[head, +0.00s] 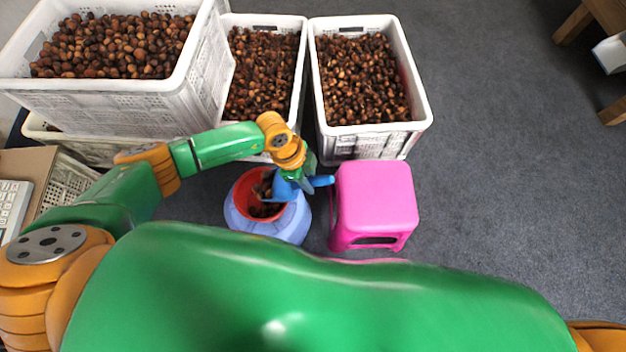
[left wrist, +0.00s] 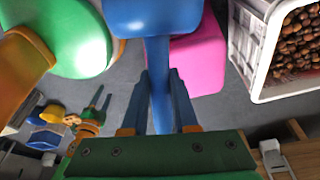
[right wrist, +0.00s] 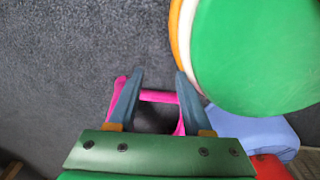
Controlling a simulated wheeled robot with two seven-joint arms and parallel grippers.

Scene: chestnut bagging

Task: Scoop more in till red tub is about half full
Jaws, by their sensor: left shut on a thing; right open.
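The red tub (head: 243,192) sits in the mouth of a blue-violet round container (head: 274,231) in the head view, with some brown chestnuts (head: 266,210) in it. Its fill level is partly hidden by the scoop and gripper. My left gripper (head: 303,172) is shut on the handle of the blue scoop (head: 290,189), over the tub's right side. In the left wrist view the scoop (left wrist: 152,16) shows its blue underside, with the handle between the fingers; its contents are hidden. My right gripper (right wrist: 158,82) is open and empty, and the red tub (right wrist: 270,167) is at lower right in its view.
White crates full of chestnuts stand behind: one high at left (head: 130,98), one in the middle (head: 263,20), one at right (head: 368,138). A pink stool (head: 376,196) stands right of the tub. Grey floor on the right is clear, with wooden furniture (head: 575,22) at the far right.

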